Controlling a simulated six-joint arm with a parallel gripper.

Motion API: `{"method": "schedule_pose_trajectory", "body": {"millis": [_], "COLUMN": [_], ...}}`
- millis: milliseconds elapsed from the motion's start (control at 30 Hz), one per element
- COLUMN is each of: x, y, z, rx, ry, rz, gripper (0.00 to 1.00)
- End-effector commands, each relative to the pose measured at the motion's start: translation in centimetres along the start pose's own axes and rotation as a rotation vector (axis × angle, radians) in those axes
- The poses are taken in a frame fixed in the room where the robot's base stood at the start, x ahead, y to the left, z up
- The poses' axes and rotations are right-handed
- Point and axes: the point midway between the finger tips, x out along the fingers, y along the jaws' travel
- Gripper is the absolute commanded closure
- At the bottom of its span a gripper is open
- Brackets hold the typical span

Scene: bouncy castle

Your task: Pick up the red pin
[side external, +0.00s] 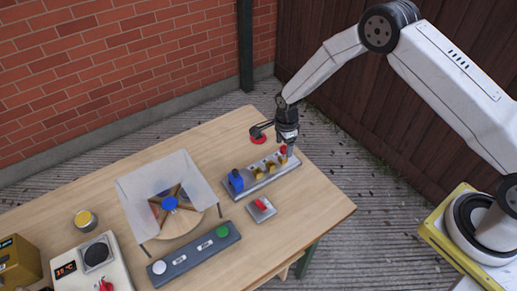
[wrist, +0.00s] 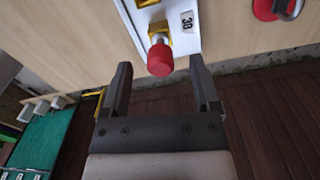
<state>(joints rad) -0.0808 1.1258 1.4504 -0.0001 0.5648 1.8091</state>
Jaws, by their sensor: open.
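The red pin (wrist: 160,58) has a round red head on a light stem and stands at the end of a grey pin rack. In the wrist view my gripper (wrist: 161,72) is open, with one finger on each side of the red head and a gap to each. In the side view the red pin (side external: 283,150) is at the right end of the rack (side external: 262,174), just below my gripper (side external: 287,139). The label near the pin reads 30.
A red disc with a dark lever (side external: 258,139) lies behind the rack. A small grey plate with a red switch (side external: 262,206) lies in front. A long button box (side external: 195,253) and a clear shield (side external: 160,185) stand to the left. The table's right edge is close.

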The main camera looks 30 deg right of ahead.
Motion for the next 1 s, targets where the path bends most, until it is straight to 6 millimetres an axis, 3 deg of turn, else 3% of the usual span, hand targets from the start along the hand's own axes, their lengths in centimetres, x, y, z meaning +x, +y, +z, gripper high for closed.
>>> {"method": "schedule_pose_trajectory", "body": {"millis": [300, 867, 933, 1000], "x": [2.9, 3.1, 3.1, 3.1], "y": [0.0, 0.0, 0.0, 0.0], "z": [-0.1, -0.1, -0.1, -0.1], "rx": [0.000, 0.000, 0.000, 0.000], "ry": [0.000, 0.000, 0.000, 0.000], "rz": [0.001, 0.000, 0.000, 0.000], "gripper": [0.21, 0.21, 0.37, 0.59]}}
